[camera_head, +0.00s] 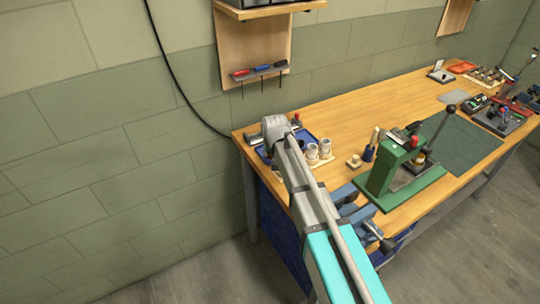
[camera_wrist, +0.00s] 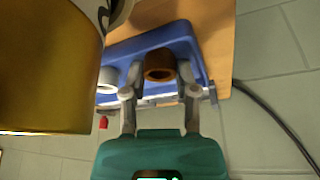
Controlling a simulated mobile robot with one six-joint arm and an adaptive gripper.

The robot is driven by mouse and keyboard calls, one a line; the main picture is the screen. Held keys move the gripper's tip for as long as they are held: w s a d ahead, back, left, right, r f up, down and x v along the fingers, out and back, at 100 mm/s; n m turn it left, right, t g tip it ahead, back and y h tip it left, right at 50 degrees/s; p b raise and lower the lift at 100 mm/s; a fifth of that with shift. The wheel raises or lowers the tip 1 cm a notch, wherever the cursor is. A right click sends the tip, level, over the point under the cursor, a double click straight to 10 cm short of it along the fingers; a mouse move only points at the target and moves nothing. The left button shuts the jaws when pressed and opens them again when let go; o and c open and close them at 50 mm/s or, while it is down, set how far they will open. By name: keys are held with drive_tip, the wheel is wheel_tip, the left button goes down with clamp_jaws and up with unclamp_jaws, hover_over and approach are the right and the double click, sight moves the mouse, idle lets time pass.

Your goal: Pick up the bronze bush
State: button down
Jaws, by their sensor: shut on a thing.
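The bronze bush (camera_wrist: 160,62) is a short brown ring with an open, dark bore, seen at the upper middle of the wrist view. My gripper (camera_wrist: 160,78) is shut on it, with one finger on each side. The bush is over or in the blue tray (camera_wrist: 190,33); I cannot tell whether it touches the tray. In the head view my arm hides the bush and the gripper, and part of the blue tray (camera_head: 312,138) shows beside the arm.
A pale grey ring (camera_wrist: 107,79) is left of the bush. A large gold cylinder (camera_wrist: 45,70) fills the wrist view's left side. Pale cups (camera_head: 318,151) stand right of my arm, then a green press (camera_head: 391,170). The wooden bench (camera_head: 350,112) is clear behind them.

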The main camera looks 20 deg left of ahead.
drive_tip(key=shift+r, duration=0.15)
drive_tip(key=shift+r+p, duration=0.95)
drive_tip(key=shift+p, duration=0.15)
drive_tip(key=s+d+r+p, duration=0.2)
drive_tip(key=d+r+p, duration=0.8)
drive_tip(key=d, duration=0.4)
drive_tip(key=shift+s+r+p, duration=0.15)
drive_tip(key=shift+r+p, duration=0.25)
drive_tip(key=shift+a, duration=0.1)
